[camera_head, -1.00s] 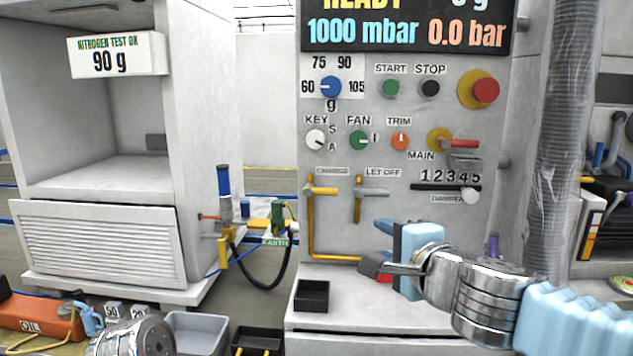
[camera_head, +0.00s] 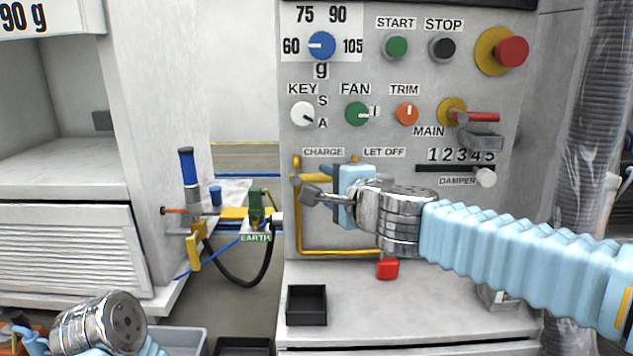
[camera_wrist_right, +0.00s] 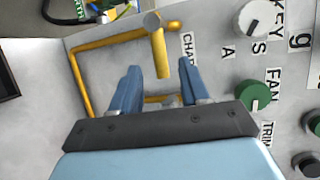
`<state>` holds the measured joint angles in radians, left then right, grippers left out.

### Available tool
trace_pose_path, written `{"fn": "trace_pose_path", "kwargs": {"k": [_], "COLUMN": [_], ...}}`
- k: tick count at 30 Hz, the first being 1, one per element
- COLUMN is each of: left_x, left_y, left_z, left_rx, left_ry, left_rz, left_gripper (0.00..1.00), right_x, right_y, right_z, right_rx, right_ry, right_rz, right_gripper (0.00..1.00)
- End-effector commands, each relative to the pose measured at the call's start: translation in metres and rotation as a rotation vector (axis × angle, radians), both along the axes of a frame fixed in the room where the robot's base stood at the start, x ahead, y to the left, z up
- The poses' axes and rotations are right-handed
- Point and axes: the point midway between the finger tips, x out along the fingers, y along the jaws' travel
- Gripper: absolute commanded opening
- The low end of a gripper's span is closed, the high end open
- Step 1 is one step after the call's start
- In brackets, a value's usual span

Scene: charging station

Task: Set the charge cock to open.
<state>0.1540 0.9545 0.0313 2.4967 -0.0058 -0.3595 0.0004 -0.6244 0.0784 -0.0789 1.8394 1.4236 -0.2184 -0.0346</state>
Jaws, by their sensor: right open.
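The charge cock (camera_head: 297,176) is yellow, on a yellow pipe below the CHARGE label on the panel. In the head view my right gripper (camera_head: 316,190) hides most of its handle. In the right wrist view the cock's yellow handle (camera_wrist_right: 161,52) lies crosswise to its pipe, pointing towards panel right, with a round grey end at its pivot. My right gripper (camera_wrist_right: 158,82) is open, its two blue fingers on either side of the handle's line, with the handle's tip near the gap; contact cannot be told.
The let-off cock is hidden behind my right gripper. Above are the fan knob (camera_head: 357,114), key switch (camera_head: 303,114) and trim knob (camera_head: 407,114). The damper slider (camera_head: 485,178) is to the right. A black tray (camera_head: 307,305) and a red block (camera_head: 387,268) sit on the ledge.

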Motion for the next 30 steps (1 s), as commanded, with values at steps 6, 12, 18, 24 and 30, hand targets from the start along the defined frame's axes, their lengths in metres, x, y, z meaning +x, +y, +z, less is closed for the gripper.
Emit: {"fn": "trace_pose_path", "kwargs": {"k": [6, 12, 18, 24, 30], "left_x": [0.000, 0.000, 0.000, 0.000, 0.000], "left_y": [0.000, 0.000, 0.000, 0.000, 0.000], "left_z": [-0.006, -0.006, -0.006, -0.006, -0.006], "left_rx": [0.001, 0.001, 0.001, 0.001, 0.001], "left_ry": [0.000, 0.000, 0.000, 0.000, 0.000], "left_rz": [0.001, 0.001, 0.001, 0.001, 0.001], "left_gripper": [0.71, 0.71, 0.71, 0.71, 0.71], "right_x": [0.038, 0.053, 0.055, 0.055, 0.055], "right_y": [0.017, 0.023, 0.023, 0.023, 0.023], "right_z": [-0.009, -0.011, -0.011, -0.011, -0.011], "right_rx": [-0.001, -0.001, -0.001, -0.001, 0.000], "right_ry": [0.001, 0.000, 0.000, 0.000, 0.000], "right_rz": [0.000, 0.000, 0.000, 0.000, 0.001], "right_gripper": [0.45, 0.45, 0.45, 0.28, 0.00]}}
